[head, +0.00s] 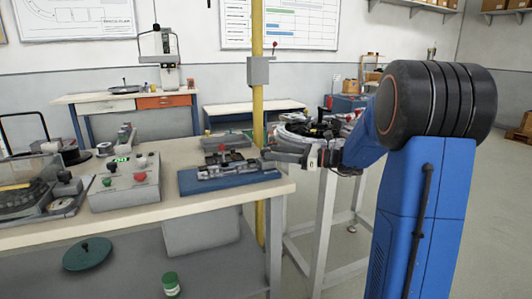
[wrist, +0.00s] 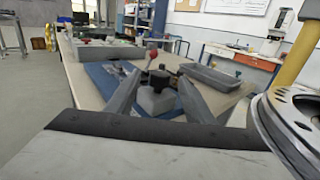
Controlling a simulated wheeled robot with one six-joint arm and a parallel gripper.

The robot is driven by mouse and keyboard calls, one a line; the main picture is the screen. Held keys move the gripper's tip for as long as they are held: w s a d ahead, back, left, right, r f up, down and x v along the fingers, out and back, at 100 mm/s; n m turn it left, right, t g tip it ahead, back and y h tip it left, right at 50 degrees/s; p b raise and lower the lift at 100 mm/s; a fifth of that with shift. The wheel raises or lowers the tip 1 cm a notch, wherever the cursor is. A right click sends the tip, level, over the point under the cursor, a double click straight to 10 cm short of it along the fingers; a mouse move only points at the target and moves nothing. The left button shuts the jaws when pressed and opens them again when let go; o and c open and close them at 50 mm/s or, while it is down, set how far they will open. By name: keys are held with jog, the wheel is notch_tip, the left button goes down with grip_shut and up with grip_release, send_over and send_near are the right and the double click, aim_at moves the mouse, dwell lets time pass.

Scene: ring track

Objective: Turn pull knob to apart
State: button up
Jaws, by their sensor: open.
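A fixture on a blue base plate (head: 190,184) sits at the right end of the bench; the plate also shows in the wrist view (wrist: 98,71). A black knob (wrist: 159,78) on a grey block (wrist: 155,99) appears between my fingers in the wrist view. I cannot tell which is the pull knob. My gripper (head: 270,156) is open beside the fixture's right end. Its two fingers are spread in the wrist view (wrist: 159,84), with no visible grip on anything.
A grey control box (head: 125,181) with coloured buttons stands left of the fixture. A yellow post (head: 257,70) rises behind the bench. A round ring track (head: 296,130) on a white stand is close to my arm on the right.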

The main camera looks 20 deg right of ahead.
aim_at(266, 149)
jog(key=shift+x, duration=2.05)
jog(key=c, duration=1)
